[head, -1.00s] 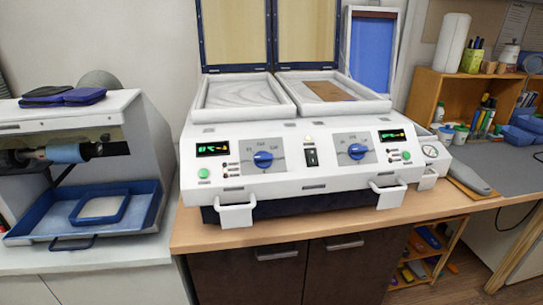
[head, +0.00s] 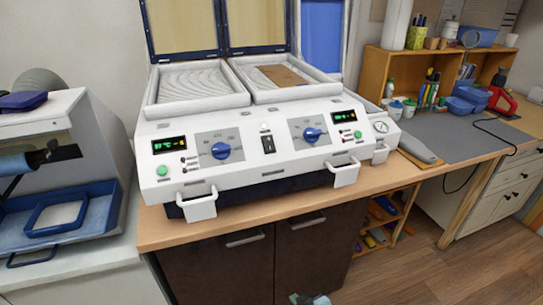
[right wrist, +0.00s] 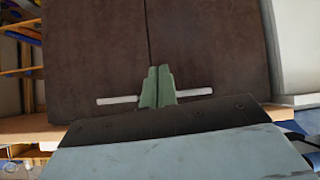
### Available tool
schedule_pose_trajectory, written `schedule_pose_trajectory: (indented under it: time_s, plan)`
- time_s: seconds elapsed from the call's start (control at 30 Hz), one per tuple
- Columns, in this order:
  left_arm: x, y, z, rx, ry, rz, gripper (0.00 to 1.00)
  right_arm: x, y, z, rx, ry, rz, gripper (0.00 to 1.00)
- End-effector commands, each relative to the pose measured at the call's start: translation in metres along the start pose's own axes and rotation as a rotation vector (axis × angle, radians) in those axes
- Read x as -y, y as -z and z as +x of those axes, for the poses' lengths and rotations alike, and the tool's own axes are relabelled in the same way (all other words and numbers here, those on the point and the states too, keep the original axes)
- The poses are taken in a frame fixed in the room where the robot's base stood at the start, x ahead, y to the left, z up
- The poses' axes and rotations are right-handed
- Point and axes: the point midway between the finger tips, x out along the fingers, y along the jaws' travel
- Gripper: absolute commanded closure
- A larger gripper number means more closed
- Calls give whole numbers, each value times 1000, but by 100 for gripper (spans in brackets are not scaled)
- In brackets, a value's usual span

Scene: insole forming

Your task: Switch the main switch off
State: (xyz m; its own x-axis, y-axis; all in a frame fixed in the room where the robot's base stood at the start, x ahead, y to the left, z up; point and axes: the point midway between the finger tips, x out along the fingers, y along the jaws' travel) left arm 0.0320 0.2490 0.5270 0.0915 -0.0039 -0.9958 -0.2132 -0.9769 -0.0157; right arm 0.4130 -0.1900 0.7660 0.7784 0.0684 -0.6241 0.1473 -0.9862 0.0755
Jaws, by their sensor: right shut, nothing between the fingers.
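The main switch (head: 268,145) is a black rocker in the middle of the white front panel of the forming machine (head: 215,170), between two blue knobs. Which way the rocker is tipped is too small to tell. Both green displays on the panel are lit. My right gripper (head: 308,299) just shows at the bottom edge of the head view, low in front of the cabinet and well below the switch. In the right wrist view its green fingers (right wrist: 157,88) are shut together and empty, in front of dark cabinet doors. My left gripper is not in view.
Two white handles (head: 201,203) stick out from the machine's front. The wooden counter (head: 240,227) runs beneath it, above dark cabinet doors (head: 318,250). A press with a blue tray (head: 85,215) stands at left. A grey worktop (head: 460,145) with a shelf is at right.

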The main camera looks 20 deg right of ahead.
Motion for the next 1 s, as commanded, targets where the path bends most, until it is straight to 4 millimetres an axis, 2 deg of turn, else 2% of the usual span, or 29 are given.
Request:
schedule_pose_trajectory:
  time_s: [0.03,0.07,0.1,0.2,0.3,0.4,0.5,0.6,1.0]
  plan:
    - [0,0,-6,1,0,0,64,-4,60,-12,-101,-11,7,100]
    - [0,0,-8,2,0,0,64,-6,91,-20,-155,-18,13,100]
    - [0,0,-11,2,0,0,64,-9,130,-33,-227,-28,21,100]
    - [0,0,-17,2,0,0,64,-17,217,-74,-395,-49,44,100]
    - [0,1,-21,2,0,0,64,-24,283,-119,-536,-66,68,100]
    - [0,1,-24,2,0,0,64,-30,325,-158,-641,-78,88,100]
    - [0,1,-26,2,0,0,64,-33,349,-183,-705,-85,101,100]
    - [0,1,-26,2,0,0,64,-35,358,-195,-733,-88,108,100]
    - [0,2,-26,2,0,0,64,-35,361,-195,-738,-88,108,100]
